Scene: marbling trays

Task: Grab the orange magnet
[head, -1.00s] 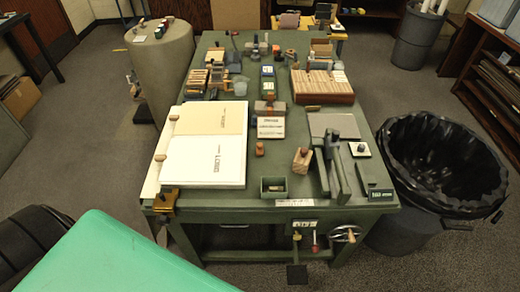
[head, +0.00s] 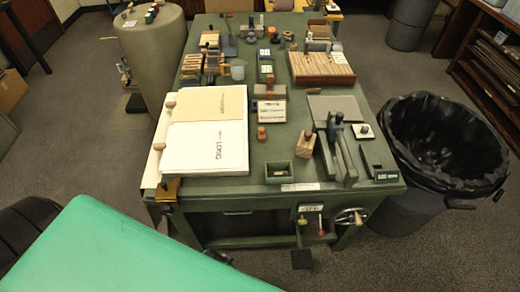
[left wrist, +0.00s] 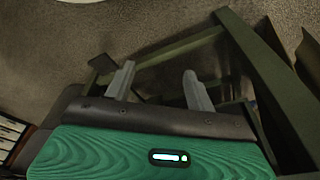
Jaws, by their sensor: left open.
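A small orange-brown piece (head: 262,133) stands on the green workbench between the white open book and a wooden block. It is too small for me to tell whether it is the orange magnet. My left gripper (left wrist: 158,86) shows in the left wrist view. Its two grey fingers are apart with nothing between them, low beside the green frame and legs of a bench, above the carpet. Neither gripper shows in the head view, and my right gripper is in no frame.
The green workbench (head: 222,190) carries the book (head: 190,155), a wooden block (head: 305,145), a small green box (head: 280,180) and a wooden slotted rack (head: 322,82). A lined black bin (head: 437,140) stands at its right, a round pedestal (head: 150,50) at its left.

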